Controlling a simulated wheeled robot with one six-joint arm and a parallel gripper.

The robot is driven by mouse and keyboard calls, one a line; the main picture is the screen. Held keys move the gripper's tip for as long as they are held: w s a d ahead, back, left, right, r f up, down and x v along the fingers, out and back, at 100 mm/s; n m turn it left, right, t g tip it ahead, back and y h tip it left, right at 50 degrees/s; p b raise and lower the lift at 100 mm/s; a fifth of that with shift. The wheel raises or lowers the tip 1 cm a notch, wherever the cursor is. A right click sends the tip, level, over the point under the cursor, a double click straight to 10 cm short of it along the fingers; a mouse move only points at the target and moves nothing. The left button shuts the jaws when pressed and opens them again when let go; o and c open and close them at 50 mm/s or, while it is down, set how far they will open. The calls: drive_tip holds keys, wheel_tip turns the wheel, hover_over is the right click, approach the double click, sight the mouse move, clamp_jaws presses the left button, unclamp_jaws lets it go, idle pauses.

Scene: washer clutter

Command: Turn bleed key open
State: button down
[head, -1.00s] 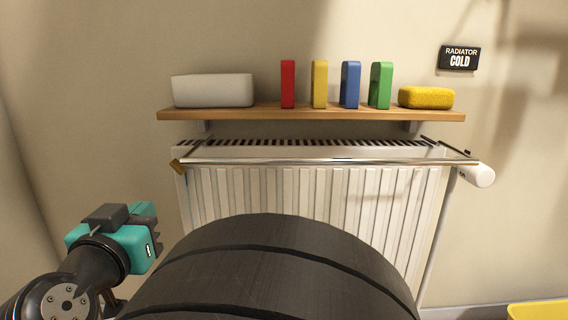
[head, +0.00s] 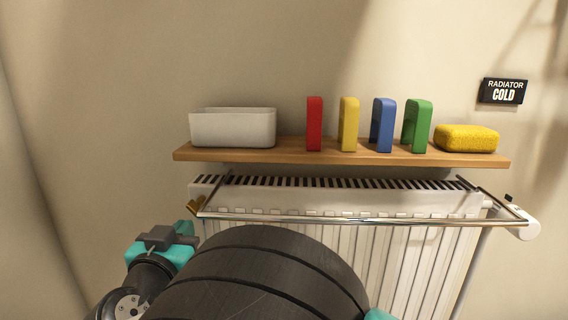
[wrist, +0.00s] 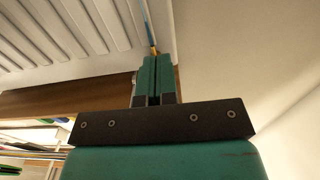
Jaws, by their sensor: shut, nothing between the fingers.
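A small brass bleed key (head: 195,205) sticks out at the upper left corner of the white radiator (head: 330,250). My gripper (head: 188,230) is just below and left of the key in the head view. In the wrist view my gripper (wrist: 156,60) has its two teal fingers pressed together with nothing between them. A small brass-coloured piece (wrist: 153,50), likely the key, shows right at the fingertips. Whether they touch it cannot be told. The key's lower part is hidden in the head view.
A chrome rail (head: 360,219) runs along the radiator's front. Above is a wooden shelf (head: 340,156) with a white bin (head: 233,128), several coloured blocks and a yellow sponge (head: 466,139). A wall sign (head: 503,91) reads "RADIATOR COLD". The wall left of the radiator is clear.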

drive_tip(key=shift+w+a, duration=0.2)
drive_tip(key=shift+w, duration=0.25)
drive_tip(key=shift+w+d, duration=0.1)
drive_tip(key=shift+d, duration=0.1)
drive_tip(key=shift+d+r, duration=0.1)
drive_tip(key=shift+r, duration=0.2)
drive_tip(key=shift+d+f+b, duration=0.15)
drive_tip(key=shift+d+b, duration=0.4)
drive_tip(key=shift+b, duration=0.25)
drive_tip(key=shift+d+b, duration=0.4)
drive_tip(key=shift+b, duration=0.1)
drive_tip(key=shift+d+f+b, duration=0.1)
drive_tip(key=shift+f+b, duration=0.2)
drive_tip(key=shift+b, duration=0.15)
